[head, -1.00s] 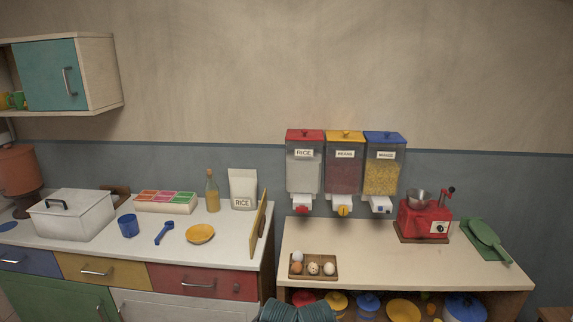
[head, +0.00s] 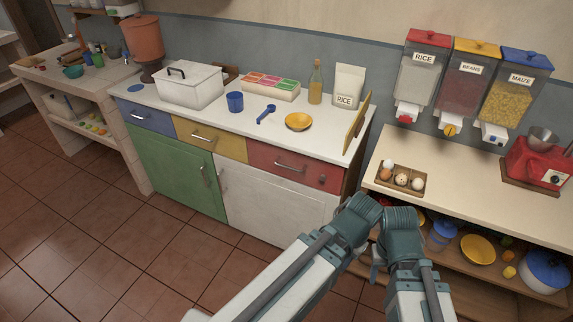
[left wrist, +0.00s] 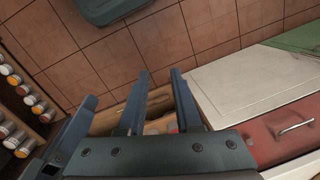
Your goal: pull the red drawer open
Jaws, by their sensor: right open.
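The red drawer (head: 268,156) is shut, flush in the counter front at the right end of a row of drawers. Its silver bar handle (head: 290,167) is bare and untouched. The drawer (left wrist: 268,145) and handle (left wrist: 297,127) also show at the right of the left wrist view. My left gripper (left wrist: 160,78) is open and empty there, its two fingers apart, left of the drawer. In the head view the arms hide its fingers. My right gripper (head: 376,262) is mostly hidden by its wrist, low and right of the drawer, apart from it.
A blue drawer (head: 140,115) and a yellow drawer (head: 225,146) adjoin it, with green (head: 165,165) and white doors (head: 270,205) below. An open shelf unit (head: 450,165) stands close at right. Tiled floor (head: 130,250) in front is clear.

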